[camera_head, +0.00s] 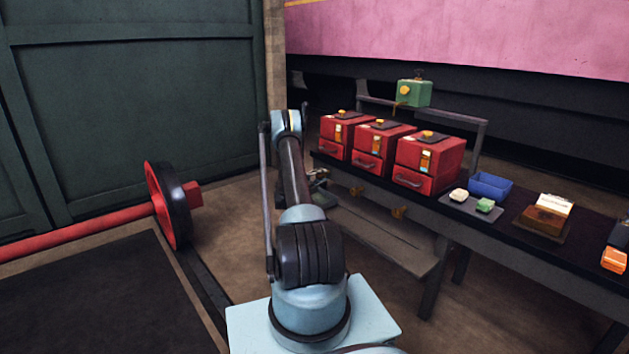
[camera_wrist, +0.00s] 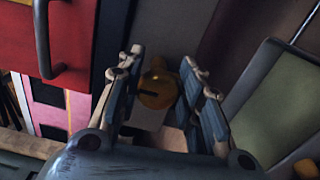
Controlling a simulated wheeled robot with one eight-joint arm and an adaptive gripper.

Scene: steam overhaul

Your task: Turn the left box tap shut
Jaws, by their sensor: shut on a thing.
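Three red boxes stand in a row on the bench; the left box (camera_head: 339,136) is the farthest along. In the wrist view, the left tap (camera_wrist: 156,90) is a yellow-brass knob with a dark slot, between the two fingers of my gripper (camera_wrist: 161,64). The gripper is shut on it. In the head view, my gripper (camera_head: 318,182) is small and low at the bench's left end, below the left box. The left tap cannot be made out there. The middle tap (camera_head: 357,191) and right tap (camera_head: 399,212) show below the bench edge.
A red drawer front with a dark handle (camera_wrist: 52,60) is close at the gripper's left. A lower shelf (camera_head: 385,245) runs under the bench (camera_head: 470,226). A blue tray (camera_head: 490,186) and a green box (camera_head: 414,93) stand farther off. A red wheel (camera_head: 165,205) is at left.

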